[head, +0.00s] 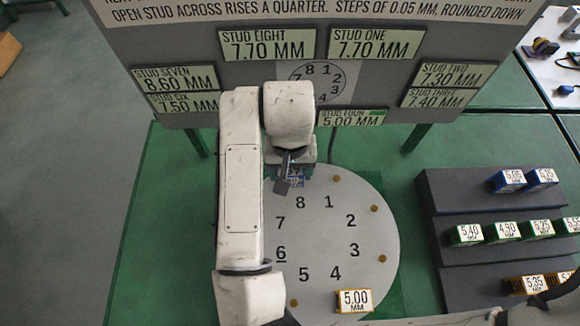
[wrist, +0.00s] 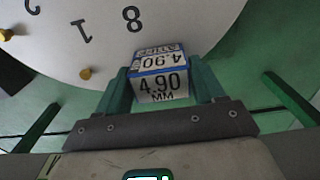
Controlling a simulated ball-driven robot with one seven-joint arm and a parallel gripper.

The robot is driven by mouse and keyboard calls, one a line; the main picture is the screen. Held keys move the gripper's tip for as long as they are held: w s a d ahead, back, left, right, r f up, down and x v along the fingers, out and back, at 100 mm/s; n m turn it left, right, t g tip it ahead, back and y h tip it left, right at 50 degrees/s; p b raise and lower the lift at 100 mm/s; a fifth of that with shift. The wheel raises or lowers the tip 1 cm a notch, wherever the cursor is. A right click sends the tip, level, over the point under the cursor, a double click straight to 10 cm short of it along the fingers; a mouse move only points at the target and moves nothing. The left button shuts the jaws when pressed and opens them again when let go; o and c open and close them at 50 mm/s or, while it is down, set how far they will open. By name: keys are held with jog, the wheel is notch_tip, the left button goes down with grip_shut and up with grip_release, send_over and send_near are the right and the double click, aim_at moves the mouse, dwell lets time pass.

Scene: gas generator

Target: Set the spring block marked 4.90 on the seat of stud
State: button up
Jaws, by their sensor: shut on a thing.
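My gripper (wrist: 163,88) is shut on a blue-edged block marked 4.90 (wrist: 160,85). In the head view the held block (head: 295,176) shows at the far rim of the round white plate (head: 325,225), by the number 8. Whether it touches the plate I cannot tell. Small gold studs show near the rim by 1 (head: 336,179), 2 (head: 374,208), 3 (head: 382,259) and 5 (head: 294,302). An orange block marked 5.00 (head: 353,300) sits by 4. My arm hides the plate's left edge. The task line names no stud number.
A grey stepped rack (head: 450,200) at right holds several blue, green and orange blocks, including a green one marked 4.90 (head: 501,230). A grey board (head: 200,45) behind the plate lists stud readings; stud four reads 5.00 with a green bar. Stud five's label is not visible.

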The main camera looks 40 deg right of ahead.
jog(key=shift+f, duration=0.1)
jog(key=o, duration=1.5)
notch_tip(320, 180, up, 11)
jog(key=shift+f, duration=0.1)
